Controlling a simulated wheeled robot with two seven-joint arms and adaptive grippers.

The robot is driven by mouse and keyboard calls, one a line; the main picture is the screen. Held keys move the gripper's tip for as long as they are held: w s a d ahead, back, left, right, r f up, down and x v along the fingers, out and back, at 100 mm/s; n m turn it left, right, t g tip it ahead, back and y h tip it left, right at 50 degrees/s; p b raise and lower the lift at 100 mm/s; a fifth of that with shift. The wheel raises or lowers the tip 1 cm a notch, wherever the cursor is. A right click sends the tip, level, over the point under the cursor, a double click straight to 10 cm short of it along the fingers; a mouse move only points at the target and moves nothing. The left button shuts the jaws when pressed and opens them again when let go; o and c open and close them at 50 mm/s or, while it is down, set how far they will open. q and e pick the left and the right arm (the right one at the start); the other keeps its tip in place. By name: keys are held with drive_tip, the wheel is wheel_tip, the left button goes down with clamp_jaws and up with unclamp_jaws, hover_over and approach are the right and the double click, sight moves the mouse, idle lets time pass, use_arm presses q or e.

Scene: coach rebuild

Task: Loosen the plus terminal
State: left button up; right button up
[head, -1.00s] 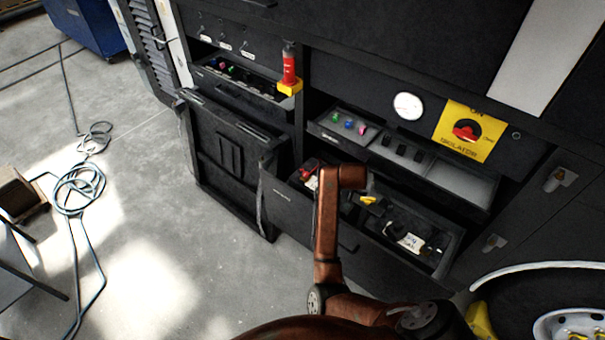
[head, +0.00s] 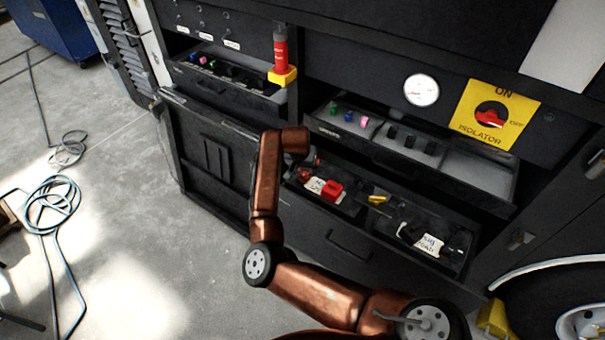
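The open lower tray (head: 345,250) holds the battery gear. A red block-like part (head: 332,190) sits near its left end beside a white label (head: 315,185); I cannot tell for sure whether this is the plus terminal. A dark unit with a white handwritten label (head: 431,244) lies at the right end. A yellow-handled item (head: 379,199) lies between them. My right gripper (head: 306,168) is at the tray's left end, up and left of the red part. It is small, dark and partly hidden by my copper wrist, so its opening is unclear. My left gripper is out of view.
Above is an open drawer (head: 487,178) with coloured pieces and dark slots. A red isolator switch (head: 491,115) on a yellow plate and a round gauge (head: 421,90) are on the panel. A red cylinder (head: 281,50) stands upper left. Hoses (head: 52,200) lie on the floor.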

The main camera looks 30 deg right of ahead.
sight(305, 176)
drive_tip(key=shift+b+x, duration=0.3)
drive_tip(key=shift+x, duration=1.15)
drive_tip(key=shift+c, duration=0.3)
clamp_jaws()
